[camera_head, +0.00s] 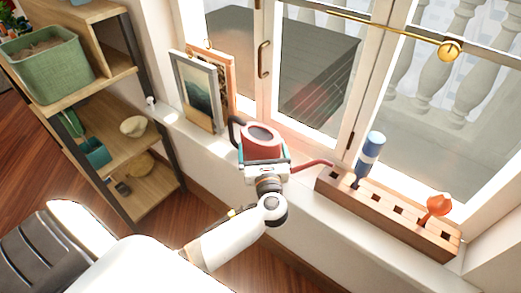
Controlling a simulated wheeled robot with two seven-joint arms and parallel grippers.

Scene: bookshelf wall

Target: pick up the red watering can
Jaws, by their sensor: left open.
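The red watering can (259,147) stands on the white window sill, with its round open top facing up. Its dark handle is on the left and its thin red spout (313,163) points right. My left gripper (264,157) is open at the near side of the can and hides its lower front. I cannot tell whether the fingers touch the can. My right gripper is not in view.
Two framed pictures (196,92) lean on the sill left of the can. A wooden block with holes (395,217), holding a blue-and-white tool (370,150) and an orange one (438,206), stands right. A wooden shelf (152,189) with a green basket (48,66) is left.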

